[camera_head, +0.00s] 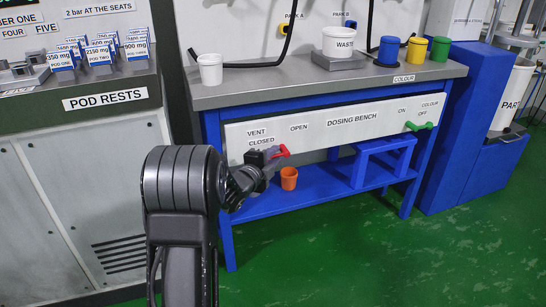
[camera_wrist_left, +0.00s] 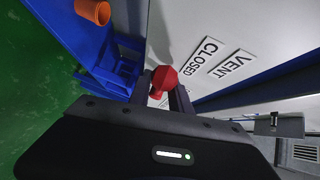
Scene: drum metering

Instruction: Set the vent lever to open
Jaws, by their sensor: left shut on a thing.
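The vent lever has a red handle (camera_head: 283,151) on the white front panel (camera_head: 330,123) of the dosing bench. It sits just right of the "CLOSED" label (camera_head: 261,140) and below the "OPEN" label (camera_head: 299,127). My left gripper (camera_head: 270,155) is shut on this lever from the left, hiding its pivot. In the left wrist view the red knob (camera_wrist_left: 164,78) shows between the fingers (camera_wrist_left: 166,98), next to the "CLOSED" label (camera_wrist_left: 201,57). I cannot tell the lever's exact setting. My right gripper is not in view.
A green colour lever (camera_head: 418,126) is at the panel's right end. An orange cup (camera_head: 289,178) stands on the blue lower shelf (camera_head: 320,195), left of a blue stand (camera_head: 384,152). White, blue, yellow and green containers stand on the worktop (camera_head: 330,85). The green floor (camera_head: 400,260) in front is clear.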

